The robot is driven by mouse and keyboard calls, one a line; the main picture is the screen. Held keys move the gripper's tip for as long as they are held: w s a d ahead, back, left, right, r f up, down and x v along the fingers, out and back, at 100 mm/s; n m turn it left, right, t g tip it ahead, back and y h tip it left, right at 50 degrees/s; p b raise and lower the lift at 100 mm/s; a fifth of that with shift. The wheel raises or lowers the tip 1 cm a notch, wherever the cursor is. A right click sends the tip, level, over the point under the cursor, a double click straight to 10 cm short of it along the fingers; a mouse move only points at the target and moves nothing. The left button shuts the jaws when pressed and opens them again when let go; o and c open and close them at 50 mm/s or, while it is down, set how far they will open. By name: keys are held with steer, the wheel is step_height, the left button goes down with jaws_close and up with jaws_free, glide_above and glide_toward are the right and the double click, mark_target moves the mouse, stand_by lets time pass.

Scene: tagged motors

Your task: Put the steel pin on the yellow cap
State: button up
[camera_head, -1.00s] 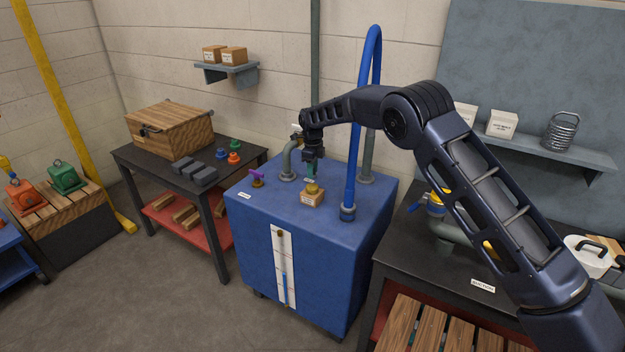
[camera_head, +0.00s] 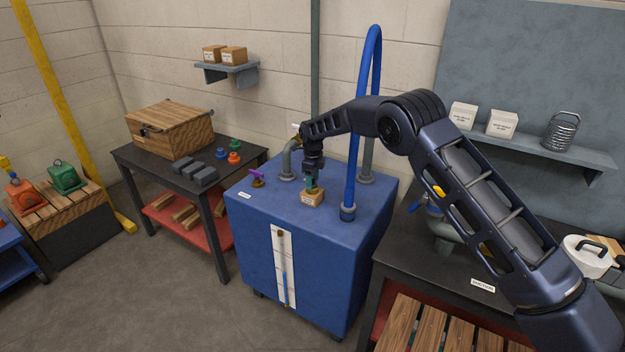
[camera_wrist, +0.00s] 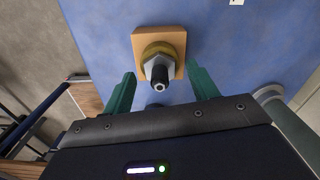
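My gripper (camera_head: 311,182) points down over the blue cabinet (camera_head: 265,215), at a small wooden block (camera_head: 312,200). In the wrist view its two green fingers (camera_wrist: 162,76) are spread, one on each side, with a gap to the piece between them. That piece is a grey hex-sided part with a dark round tip (camera_wrist: 159,74), set on a yellow round cap (camera_wrist: 153,50) on the wooden block (camera_wrist: 170,33). It may be the steel pin; I cannot tell for sure. In the head view the fingers hide most of the cap.
A tall blue hose (camera_head: 352,160) rises right of the block. A grey pipe (camera_head: 288,160) and a purple-handled valve (camera_head: 257,176) stand to its left. The left table (camera_head: 205,150) holds a wooden box (camera_head: 170,130), grey blocks and coloured knobs.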

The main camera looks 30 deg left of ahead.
step_height(320, 180, up, 12)
steer(key=shift+r, duration=0.2)
stand_by(0.6)
